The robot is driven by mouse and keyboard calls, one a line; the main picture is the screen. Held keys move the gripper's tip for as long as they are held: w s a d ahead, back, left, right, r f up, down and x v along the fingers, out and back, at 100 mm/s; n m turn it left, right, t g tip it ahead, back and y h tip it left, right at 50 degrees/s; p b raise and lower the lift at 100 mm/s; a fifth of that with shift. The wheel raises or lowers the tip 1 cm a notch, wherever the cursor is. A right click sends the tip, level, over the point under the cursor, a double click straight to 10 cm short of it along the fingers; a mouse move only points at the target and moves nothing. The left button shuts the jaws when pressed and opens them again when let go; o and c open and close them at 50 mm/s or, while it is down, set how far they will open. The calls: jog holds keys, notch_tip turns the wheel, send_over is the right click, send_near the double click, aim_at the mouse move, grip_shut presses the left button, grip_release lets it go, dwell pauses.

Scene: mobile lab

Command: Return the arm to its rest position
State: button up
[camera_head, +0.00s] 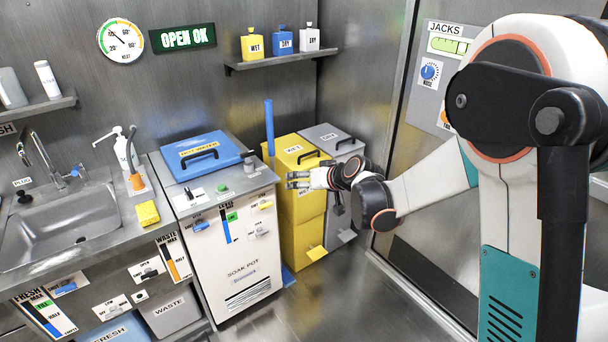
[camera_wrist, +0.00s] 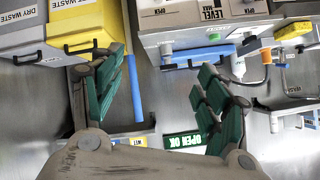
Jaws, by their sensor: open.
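My arm (camera_head: 430,190) reaches in from the right of the head view, bent at a dark elbow joint. My gripper (camera_head: 298,180) points left, in front of the yellow WET bin and near the right side of the white soak pot. In the wrist view my gripper (camera_wrist: 160,70) shows two green-padded fingers spread well apart. Nothing is between them. Beyond them are a blue upright handle and the grey wall.
The white soak pot (camera_head: 235,255) with a blue lid (camera_head: 198,150) stands left of my gripper. The yellow WET bin (camera_head: 311,205) and grey DRY bin (camera_head: 338,232) stand close behind it. A sink (camera_head: 62,228) is far left. Floor (camera_head: 345,300) is clear in front.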

jog(key=s+d+r+h, duration=0.1)
jog(key=s+d+r, duration=0.2)
jog(key=s, duration=0.3)
jog(key=s+d+r+m+g+h, duration=0.1)
jog(key=s+d+r, duration=0.2)
jog(key=s+r, duration=0.15)
jog(key=s+d+r+h, duration=0.1)
jog(key=s+d+r, duration=0.15)
jog(key=s, duration=0.35)
jog(key=s+d+m+h, duration=0.1)
jog(key=s+d, duration=0.3)
jog(key=s, duration=0.6)
jog(key=s+d+f+g+h, duration=0.1)
jog(key=s+d, duration=0.4)
jog(key=s, duration=0.6)
jog(key=shift+m+h, duration=0.4)
jog(key=shift+h, duration=0.5)
jog(key=shift+s+f, duration=0.1)
jog(key=shift+c, duration=0.3)
